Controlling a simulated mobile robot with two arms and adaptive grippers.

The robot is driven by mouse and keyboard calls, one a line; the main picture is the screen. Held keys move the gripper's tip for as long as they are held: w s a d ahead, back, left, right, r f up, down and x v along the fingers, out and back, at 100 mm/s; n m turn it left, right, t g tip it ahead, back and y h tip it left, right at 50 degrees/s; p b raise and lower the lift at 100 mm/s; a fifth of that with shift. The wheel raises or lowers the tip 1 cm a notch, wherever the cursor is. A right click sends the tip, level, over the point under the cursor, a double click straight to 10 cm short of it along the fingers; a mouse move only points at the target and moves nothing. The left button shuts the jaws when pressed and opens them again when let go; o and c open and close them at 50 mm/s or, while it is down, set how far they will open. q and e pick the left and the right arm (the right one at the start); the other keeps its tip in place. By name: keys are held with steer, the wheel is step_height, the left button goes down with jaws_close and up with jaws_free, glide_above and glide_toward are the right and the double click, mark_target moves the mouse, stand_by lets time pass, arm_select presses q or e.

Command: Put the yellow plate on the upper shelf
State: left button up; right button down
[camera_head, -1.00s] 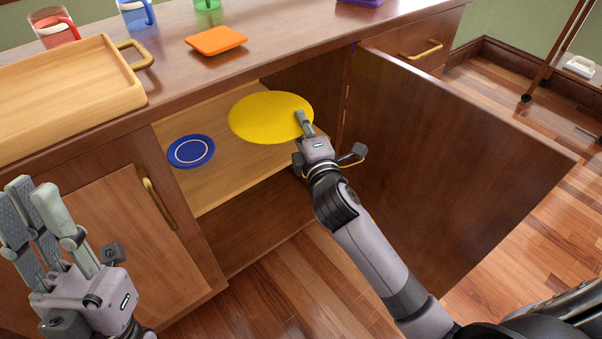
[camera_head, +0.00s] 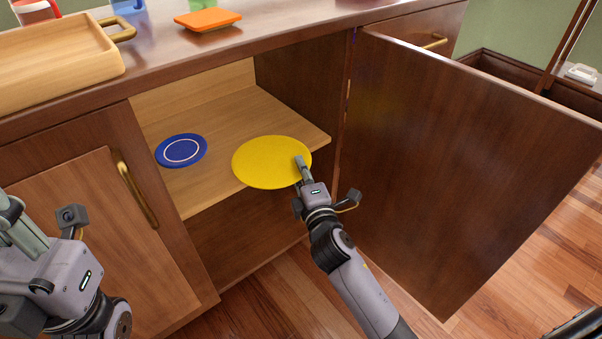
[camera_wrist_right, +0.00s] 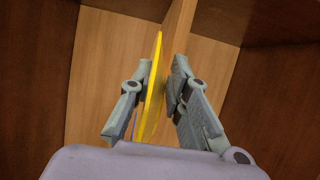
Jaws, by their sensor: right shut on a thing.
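The yellow plate (camera_head: 268,165) is a flat round disc, held by its right rim at the front of the open cabinet. My right gripper (camera_head: 303,170) is shut on that rim. In the right wrist view the plate (camera_wrist_right: 153,88) shows edge-on between the two fingers (camera_wrist_right: 163,80). The upper shelf (camera_head: 225,115) is light wood, and the plate overlaps its front edge in the head view. I cannot tell whether the plate touches the shelf. My left gripper (camera_head: 15,228) is at the left edge, its fingers partly cut off.
A blue plate (camera_head: 181,150) with a white ring lies on the shelf's left part. The open cabinet door (camera_head: 470,170) stands to the right of my right arm. A wooden tray (camera_head: 60,70) and an orange item (camera_head: 208,19) are on the counter. The shelf behind the plates is bare.

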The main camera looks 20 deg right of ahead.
steer(key=shift+r, duration=0.15)
steer(key=c, duration=1.5)
jaws_free()
steer(key=shift+f, duration=0.2)
steer(key=shift+r, duration=0.1)
